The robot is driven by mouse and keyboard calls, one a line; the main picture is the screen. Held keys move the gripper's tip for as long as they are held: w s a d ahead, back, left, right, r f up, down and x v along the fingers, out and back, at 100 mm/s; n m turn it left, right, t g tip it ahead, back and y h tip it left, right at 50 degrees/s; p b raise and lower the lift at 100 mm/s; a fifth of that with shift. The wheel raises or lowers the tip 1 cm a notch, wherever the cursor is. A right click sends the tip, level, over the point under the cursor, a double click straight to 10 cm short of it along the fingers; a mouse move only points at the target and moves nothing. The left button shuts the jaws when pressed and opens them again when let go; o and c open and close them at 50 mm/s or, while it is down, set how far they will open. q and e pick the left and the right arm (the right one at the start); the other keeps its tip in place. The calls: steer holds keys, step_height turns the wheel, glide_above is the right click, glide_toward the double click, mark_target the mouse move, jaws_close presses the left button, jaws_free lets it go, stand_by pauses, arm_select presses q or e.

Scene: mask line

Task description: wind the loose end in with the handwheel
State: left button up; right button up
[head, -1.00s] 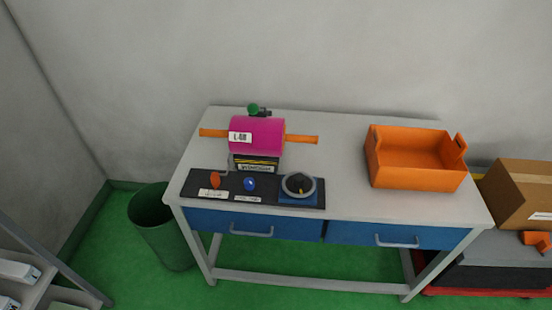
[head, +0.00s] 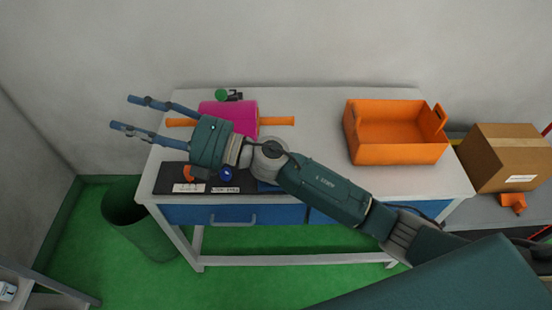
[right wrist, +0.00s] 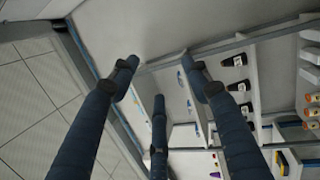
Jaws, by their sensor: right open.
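A magenta roll (head: 245,117) lies on an orange bar (head: 277,121) at the back left of the table. A green knob (head: 221,95) shows behind it. The black panel (head: 165,182) in front carries an orange knob (head: 190,172) and a blue knob (head: 226,173). My right arm hides the grey round wheel at the panel's right end; only a bit of its blue base (head: 268,187) shows. No loose end can be made out. My right gripper (head: 124,112) is open and empty, fingers pointing left; its fingers also show in the right wrist view (right wrist: 158,75).
An orange crate (head: 398,153) stands on the right of the table (head: 320,112). A cardboard box (head: 505,157) sits farther right. A green bin (head: 140,230) stands at the left on the floor. Shelves with small goods (right wrist: 235,85) show in the right wrist view.

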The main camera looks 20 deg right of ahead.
steer(key=s+a+f+n+g+h, duration=0.2)
steer(key=s+f+n+g+h, duration=0.2)
steer(key=f+n+g, duration=0.55)
steer(key=d+f+n+h, duration=0.3)
steer(key=d+f+h, duration=0.1)
steer(key=d+f, duration=0.1)
steer(key=w+d+f+h, duration=0.1)
steer(key=w+d+h, duration=0.25)
steer(key=d, duration=0.55)
steer(key=w+d+h, duration=0.2)
steer(key=d+h, duration=0.2)
steer(key=d, duration=0.5)
steer(key=w+d+f+h, duration=0.1)
steer(key=w+d+h, duration=0.15)
steer(key=d, duration=0.65)
steer(key=shift+h, duration=0.3)
steer(key=f+p, duration=0.1)
steer(key=f, duration=0.3)
steer(key=f+p, duration=0.2)
steer(key=f, duration=0.3)
steer(key=shift+s+a+f, duration=0.15)
steer(key=shift+s+f, duration=0.05)
arm_select(q)
steer(key=shift+w+r, duration=0.15)
steer(key=shift+r, duration=0.75)
steer(key=shift+w+r, duration=0.15)
steer(key=shift+r, duration=0.7)
arm_select(e)
steer(key=shift+f, duration=0.65)
steer(key=c, duration=1.1)
